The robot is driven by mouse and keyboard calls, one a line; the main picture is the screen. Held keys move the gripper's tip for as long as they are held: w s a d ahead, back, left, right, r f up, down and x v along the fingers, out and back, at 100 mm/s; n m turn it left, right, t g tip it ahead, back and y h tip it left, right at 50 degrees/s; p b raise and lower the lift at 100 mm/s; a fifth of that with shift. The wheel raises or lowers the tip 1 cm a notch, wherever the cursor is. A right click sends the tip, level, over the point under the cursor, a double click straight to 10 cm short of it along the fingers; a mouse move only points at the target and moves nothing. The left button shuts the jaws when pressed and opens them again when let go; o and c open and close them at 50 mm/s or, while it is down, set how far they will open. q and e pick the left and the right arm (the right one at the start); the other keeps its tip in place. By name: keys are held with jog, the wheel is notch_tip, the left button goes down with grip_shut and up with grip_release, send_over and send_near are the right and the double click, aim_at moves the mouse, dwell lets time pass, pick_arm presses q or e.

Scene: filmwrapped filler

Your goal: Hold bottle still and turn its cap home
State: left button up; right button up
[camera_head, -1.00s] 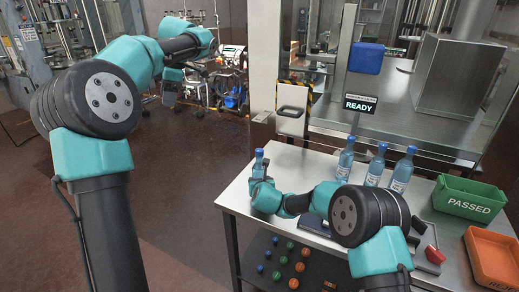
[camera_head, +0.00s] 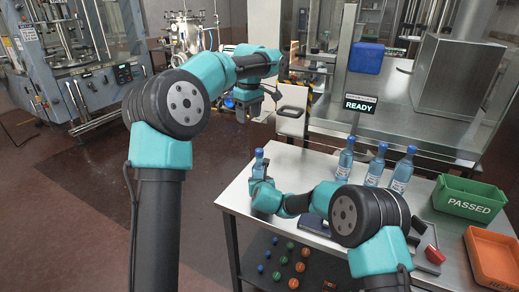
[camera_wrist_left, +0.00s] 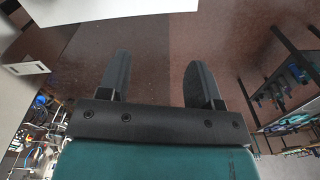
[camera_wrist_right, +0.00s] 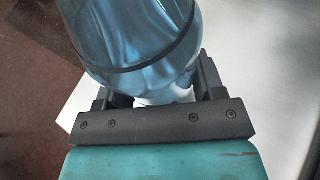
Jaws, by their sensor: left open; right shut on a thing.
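A blue bottle (camera_head: 258,165) with a blue cap (camera_head: 259,152) on its top stands upright at the left end of the steel table (camera_head: 290,165). My right gripper (camera_head: 263,181) is shut around the bottle's lower part; in the right wrist view the bottle (camera_wrist_right: 135,40) fills the space between the fingers. The cap is out of that view, and how tightly it sits cannot be told. My left gripper (camera_head: 243,112) is open and empty, in the air to the left of and above the bottle. In the left wrist view its two fingers (camera_wrist_left: 157,80) are apart over bare floor.
Several capped bottles (camera_head: 373,172) stand at the back of the table. A green PASSED bin (camera_head: 468,207) and an orange bin (camera_head: 493,258) are at the right. A READY sign (camera_head: 359,106) stands behind. Several coloured caps lie on the lower shelf. The table's front left is clear.

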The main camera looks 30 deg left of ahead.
aim_at(260, 150)
pick_arm(q)
jog(key=d, duration=0.1)
jog(key=w+d+f+m, duration=0.1)
jog(key=d+m, duration=0.1)
jog(key=shift+w+d+f, duration=0.15)
jog(key=shift+w+f, duration=0.15)
notch_tip(260, 150, down, 12)
dwell(0.6)
jog(key=shift+c, duration=0.3)
jog(key=c, duration=0.9)
